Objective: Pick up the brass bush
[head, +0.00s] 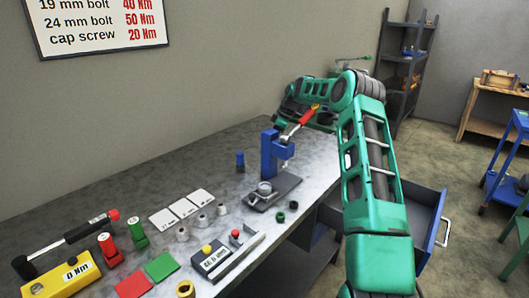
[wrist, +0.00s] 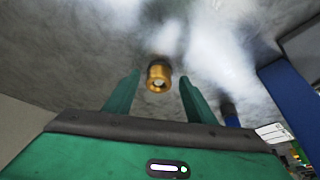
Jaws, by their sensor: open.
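A brass bush (wrist: 159,76) shows in the wrist view, a short gold-coloured cylinder with a pale round centre in its near end. It lies in line with the gap between the two green fingers of my gripper (wrist: 159,84). The fingers are apart and I see no contact with the bush. How far it is beyond the fingertips I cannot tell. In the head view my fingers cannot be made out; my arm bends over the far end of the bench. A brass-coloured ring (head: 185,289) stands at the front edge of the head view; whether it is a similar part I cannot tell.
A blue press (head: 270,152) stands on the grey bench (head: 190,165), with a dark blue cylinder (head: 240,161) to its left. Cards, small metal rings, coloured pads and a torque wrench (head: 65,242) crowd the left. An open blue drawer (head: 428,222) sticks out at right.

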